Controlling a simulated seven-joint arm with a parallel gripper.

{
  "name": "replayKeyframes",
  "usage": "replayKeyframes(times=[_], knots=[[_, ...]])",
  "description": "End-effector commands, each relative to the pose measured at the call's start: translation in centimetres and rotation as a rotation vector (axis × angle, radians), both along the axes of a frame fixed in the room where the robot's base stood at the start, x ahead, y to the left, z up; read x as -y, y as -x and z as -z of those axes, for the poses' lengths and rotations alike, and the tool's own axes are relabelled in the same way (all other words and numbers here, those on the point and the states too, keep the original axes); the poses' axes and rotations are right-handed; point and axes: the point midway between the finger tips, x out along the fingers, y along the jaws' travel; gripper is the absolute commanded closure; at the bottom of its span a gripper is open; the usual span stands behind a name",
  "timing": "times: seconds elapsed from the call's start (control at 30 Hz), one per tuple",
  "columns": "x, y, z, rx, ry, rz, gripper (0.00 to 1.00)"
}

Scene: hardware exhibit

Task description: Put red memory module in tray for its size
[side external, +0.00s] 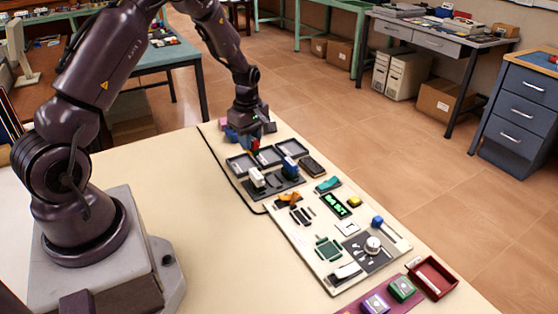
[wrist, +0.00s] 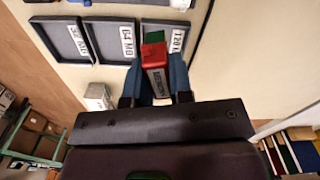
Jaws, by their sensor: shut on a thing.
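The red memory module (wrist: 154,56) has a green end and a grey label reading MEMORY; I cannot read a size on it. My gripper (wrist: 155,66) is shut on it with blue fingers on both sides. In the side view my gripper (side external: 250,134) points down at the far edge of the trays, the module (side external: 254,145) below it. Three dark shallow trays are labelled 32 MB (wrist: 62,42), 64 MB (wrist: 98,40) and 128 MB (wrist: 164,28). In the wrist view the module overlaps the 128 MB tray's near edge. The trays look empty where visible.
In the side view a dark base with white and blue blocks (side external: 272,182) stands just in front of the trays. A panel (side external: 345,240) with several controls lies nearer the camera. The table left of the panel (side external: 215,235) is clear.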

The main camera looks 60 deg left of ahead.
Motion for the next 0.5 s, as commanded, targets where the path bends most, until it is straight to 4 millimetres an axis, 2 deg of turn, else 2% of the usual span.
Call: replayKeyframes(times=[0.03,0.1,0.17,0.5], knots=[[-1.6,0.5,0.0,0.000,0.000,0.007,0.96],[-3.2,1.0,-0.2,0.001,0.000,0.042,0.96],[-4.0,1.1,-0.3,0.001,0.001,0.084,0.96],[-4.1,0.8,-0.3,-0.005,0.008,0.255,0.96]])
